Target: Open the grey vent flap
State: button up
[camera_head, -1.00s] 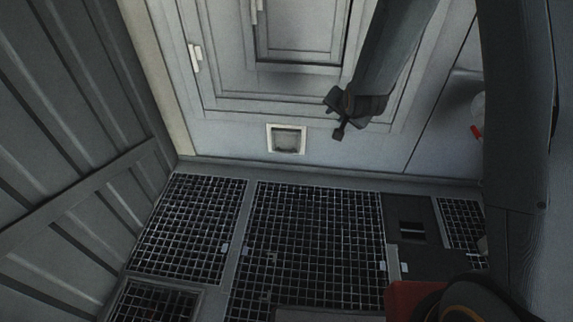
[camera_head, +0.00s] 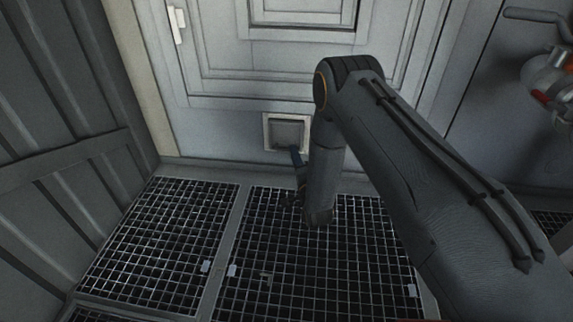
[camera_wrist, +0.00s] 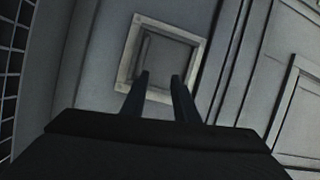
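The grey vent flap (camera_head: 286,134) sits in a pale square frame low on the grey wall, just above the floor. It looks closed. In the wrist view the flap (camera_wrist: 165,52) and its pale frame lie straight ahead, tilted in the picture. My gripper (camera_head: 296,155) is low in front of the flap's lower edge, at the end of my downward-hanging arm. In the wrist view my gripper (camera_wrist: 158,78) shows two dark fingers apart with nothing between them. The fingertips overlap the lower part of the flap in that view; whether they touch it I cannot tell.
Dark grating (camera_head: 160,245) covers the floor below the flap. A ribbed dark wall (camera_head: 60,130) stands at left. A red and silver object (camera_head: 552,78) is at upper right.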

notch_tip(320, 180, down, 5)
jog(key=s+a+t+y+b, duration=0.1)
jog(key=b, duration=0.6)
send_near(285, 138)
jog(key=shift+m, duration=0.4)
jog(key=shift+w+a+f, duration=0.35)
jog(key=shift+w+a, duration=0.1)
jog(key=shift+w, duration=0.25)
jog(key=shift+w+a+f, duration=0.35)
jog(key=shift+w+a, duration=0.1)
jog(key=shift+w, duration=0.25)
jog(key=shift+w+a+f, duration=0.35)
jog(key=shift+w+a, duration=0.1)
jog(key=shift+w, duration=0.2)
grip_shut()
